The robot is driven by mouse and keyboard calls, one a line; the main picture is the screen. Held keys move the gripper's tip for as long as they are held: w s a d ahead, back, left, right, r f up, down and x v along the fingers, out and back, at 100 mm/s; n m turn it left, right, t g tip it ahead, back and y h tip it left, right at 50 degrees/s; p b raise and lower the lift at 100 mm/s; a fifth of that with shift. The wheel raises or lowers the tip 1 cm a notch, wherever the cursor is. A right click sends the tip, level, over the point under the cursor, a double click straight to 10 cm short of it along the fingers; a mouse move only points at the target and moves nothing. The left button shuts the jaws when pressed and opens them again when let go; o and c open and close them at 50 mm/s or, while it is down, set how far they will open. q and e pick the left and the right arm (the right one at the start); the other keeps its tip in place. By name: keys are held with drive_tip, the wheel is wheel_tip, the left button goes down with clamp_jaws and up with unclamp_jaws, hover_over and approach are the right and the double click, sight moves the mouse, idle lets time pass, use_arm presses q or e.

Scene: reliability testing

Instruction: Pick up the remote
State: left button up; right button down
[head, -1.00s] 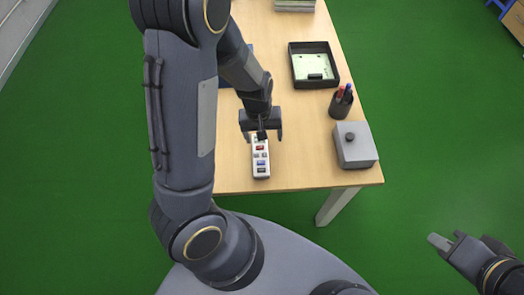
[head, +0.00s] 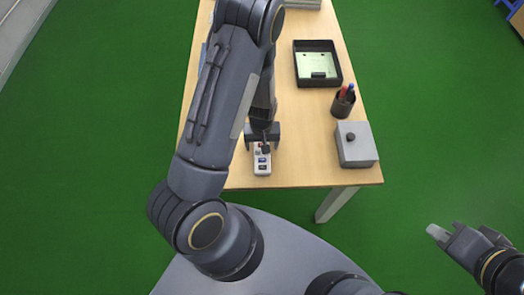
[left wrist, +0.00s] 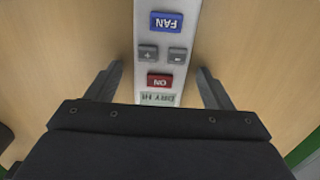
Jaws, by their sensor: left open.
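The remote (head: 262,166) is white with red, blue and grey buttons and lies on the wooden table near its front edge. In the left wrist view the remote (left wrist: 163,50) runs away from the camera between the fingers. My left gripper (head: 262,144) is over the remote's far part and hides it. In the left wrist view my left gripper (left wrist: 166,88) is open, with one finger on each side of the remote and a gap on both sides. My right gripper (head: 438,233) is off the table at the lower right, and its jaw state is unclear.
A grey box with a black knob (head: 356,146) stands at the table's right front. Behind it are a dark pen cup (head: 342,106) and a black tray (head: 335,82). The table (head: 300,150) is bare between the remote and the grey box.

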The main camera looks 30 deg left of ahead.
use_arm(q)
drive_tip(key=c, duration=1.2)
drive_tip(key=shift+o, duration=0.2)
drive_tip(key=shift+r, duration=0.1)
